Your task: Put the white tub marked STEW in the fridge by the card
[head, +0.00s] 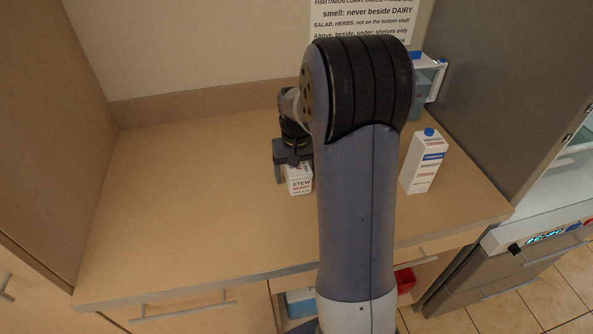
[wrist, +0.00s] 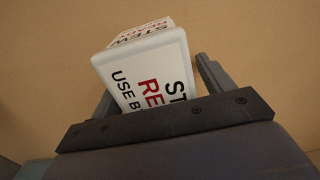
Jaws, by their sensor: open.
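The white tub (head: 299,182) marked STEW stands on the wooden counter, partly hidden by my gripper and arm. In the wrist view the tub (wrist: 150,72) lies between my two fingers, tilted in the picture, with STEW lettering and red print on it. My gripper (wrist: 158,88) is open, one finger on each side of the tub; I cannot tell whether they touch it. In the head view my gripper (head: 292,160) is at the back of the tub. The card (head: 363,18) hangs on the back wall, its upper part cut off. The fridge (head: 575,165) stands at the right, its interior partly seen.
A white carton (head: 425,161) with a blue cap stands on the counter right of my arm. A clear container (head: 428,78) with blue parts stands behind it. The counter's left side (head: 170,200) is clear. Below are a blue bin (head: 299,303) and a red bin (head: 404,280).

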